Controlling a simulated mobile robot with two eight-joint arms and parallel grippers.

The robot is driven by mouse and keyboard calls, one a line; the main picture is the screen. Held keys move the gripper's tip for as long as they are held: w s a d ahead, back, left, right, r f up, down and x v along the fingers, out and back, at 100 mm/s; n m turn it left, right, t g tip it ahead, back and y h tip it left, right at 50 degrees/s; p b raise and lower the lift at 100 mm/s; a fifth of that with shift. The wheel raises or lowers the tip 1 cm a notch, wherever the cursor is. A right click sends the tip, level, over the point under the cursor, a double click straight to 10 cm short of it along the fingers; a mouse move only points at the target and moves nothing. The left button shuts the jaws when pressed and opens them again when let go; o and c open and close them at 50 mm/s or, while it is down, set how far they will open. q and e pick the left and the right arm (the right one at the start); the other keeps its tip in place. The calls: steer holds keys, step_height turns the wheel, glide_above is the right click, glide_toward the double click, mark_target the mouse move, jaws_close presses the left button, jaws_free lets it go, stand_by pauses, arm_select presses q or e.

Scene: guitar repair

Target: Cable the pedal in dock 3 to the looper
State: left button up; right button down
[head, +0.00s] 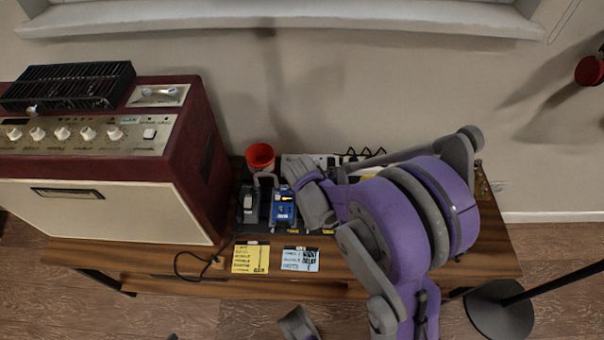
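A dark pedal (249,205) and a blue pedal (283,207) stand side by side on the table, right of the amplifier. My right gripper (312,203) is over the row, just right of the blue pedal. My purple arm hides what lies below and right of it, so I cannot tell dock 3 or the looper apart. Whether this gripper is open or holds a cable plug is unclear. A black cable (190,277) lies in a curve at the table's front left. A grey end part of my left gripper (298,323) shows at the bottom edge, below the table front; its fingers are mostly cut off.
A dark red amplifier (110,204) with a black box (70,86) on top fills the left. A red cup (260,157) stands behind the pedals. A yellow card (250,258) and a blue card (300,260) are at the table's front. A black stand base (498,312) is on the floor.

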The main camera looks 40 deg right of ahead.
steer(key=shift+c, duration=2.2)
jaws_free()
arm_select(q)
steer(key=shift+r, duration=0.1)
arm_select(e)
steer(key=shift+r, duration=0.15)
arm_select(q)
step_height(320, 180, up, 6)
steer(key=p, duration=0.5)
steer(key=shift+r+p, duration=0.2)
steer(key=shift+p, duration=0.2)
arm_select(e)
step_height(320, 180, up, 8)
arm_select(q)
step_height(320, 180, up, 11)
steer(key=w+p, duration=0.2)
steer(key=p, duration=0.8)
steer(key=shift+t, duration=0.4)
arm_select(e)
steer(key=s+a+r+m+y, duration=0.4)
steer(key=s+a+r+m, duration=0.6)
steer(key=s+a+r, duration=0.7)
steer(key=shift+a+r, duration=0.3)
steer(key=shift+a, duration=0.1)
